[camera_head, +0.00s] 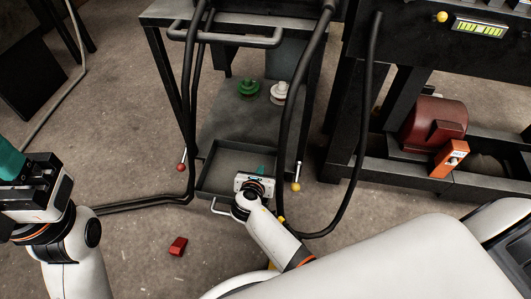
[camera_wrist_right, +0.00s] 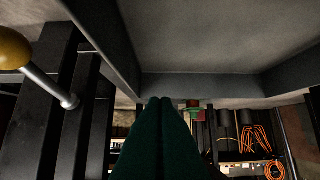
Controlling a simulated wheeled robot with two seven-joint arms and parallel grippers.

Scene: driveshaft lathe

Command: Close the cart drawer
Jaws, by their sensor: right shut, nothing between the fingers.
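The cart (camera_head: 235,110) is a dark metal frame with its shallow drawer (camera_head: 207,170) pulled out low at the front. The drawer shows no contents in its visible part, and its pale handle (camera_head: 217,208) shows at the front left. My right gripper (camera_head: 260,171) is over the drawer's front right part and hides that corner. In the right wrist view its green fingers (camera_wrist_right: 167,103) are together and empty, near the grey drawer (camera_wrist_right: 220,88). I cannot tell whether they touch it. My left gripper (camera_head: 12,160) is at the far left, away from the cart; its tips are cut off.
A yellow-knobbed lever (camera_head: 297,180) and a red-knobbed lever (camera_head: 181,160) flank the drawer. Black hoses (camera_head: 290,120) hang in front of the cart. Green (camera_head: 248,90) and white (camera_head: 280,92) parts sit on the shelf. A red block (camera_head: 178,246) lies on the floor.

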